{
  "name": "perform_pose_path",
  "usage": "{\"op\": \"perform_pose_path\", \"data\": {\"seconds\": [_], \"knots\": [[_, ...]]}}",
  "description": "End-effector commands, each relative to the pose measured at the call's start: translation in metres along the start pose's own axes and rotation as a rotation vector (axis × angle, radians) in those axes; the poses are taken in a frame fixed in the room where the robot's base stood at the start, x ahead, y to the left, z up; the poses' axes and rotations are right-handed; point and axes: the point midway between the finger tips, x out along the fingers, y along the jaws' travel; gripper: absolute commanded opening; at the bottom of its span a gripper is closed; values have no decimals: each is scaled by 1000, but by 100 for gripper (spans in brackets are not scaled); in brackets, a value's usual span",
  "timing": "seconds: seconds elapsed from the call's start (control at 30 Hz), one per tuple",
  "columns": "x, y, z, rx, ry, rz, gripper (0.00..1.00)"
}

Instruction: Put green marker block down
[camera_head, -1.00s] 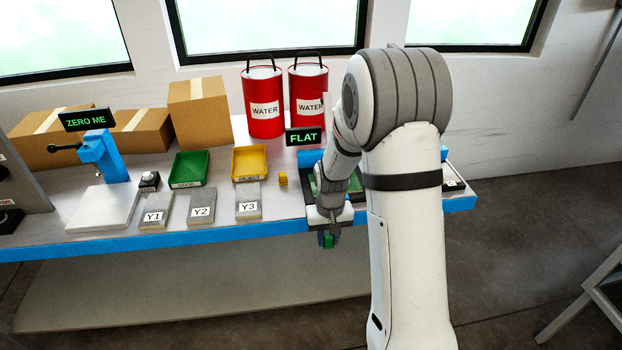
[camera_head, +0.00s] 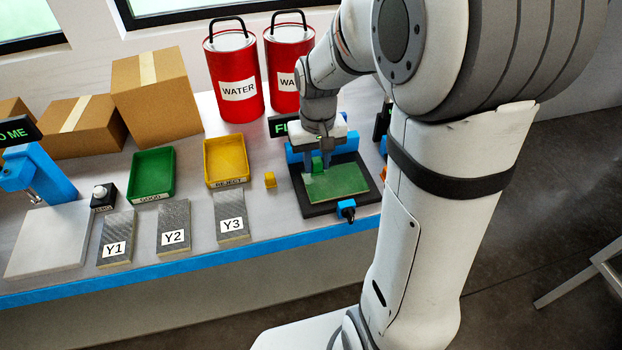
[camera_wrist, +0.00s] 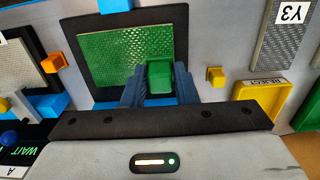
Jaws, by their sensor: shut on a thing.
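The green marker block (camera_wrist: 160,75) is between the fingers of my gripper (camera_wrist: 158,82) in the wrist view. My gripper (camera_head: 318,166) is shut on the block (camera_head: 317,164), which shows small between the fingertips in the head view. The gripper is over the back left part of a flat green plate (camera_head: 342,183). The plate lies on a black base (camera_head: 312,209). The plate also shows in the wrist view (camera_wrist: 115,50), behind the block. I cannot tell whether the block touches the plate.
A small yellow block (camera_head: 270,180) stands left of the black base. A green tray (camera_head: 152,172), a yellow REJECT tray (camera_head: 226,160) and grey plates Y1, Y2 and Y3 (camera_head: 231,216) lie further left. Two red WATER cans (camera_head: 236,75) stand behind.

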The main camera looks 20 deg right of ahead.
Motion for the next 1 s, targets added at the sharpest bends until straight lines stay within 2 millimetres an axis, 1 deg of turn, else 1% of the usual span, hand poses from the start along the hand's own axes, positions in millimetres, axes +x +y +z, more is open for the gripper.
{"op": "perform_pose_path", "data": {"seconds": [0.03,0.1,0.27,0.4,0.5,0.8,0.9,0.93,1.0], "knots": [[11,-1,1,-2,-6,0,5],[22,-1,0,-3,-4,0,5],[36,-2,0,-5,-3,0,5],[57,-2,0,-6,-4,0,5],[67,-2,0,-6,-2,0,5],[70,-3,0,-6,0,0,5],[73,-3,0,-7,0,0,5],[73,-3,0,-7,0,0,27],[72,-3,0,-7,0,0,33]]}}
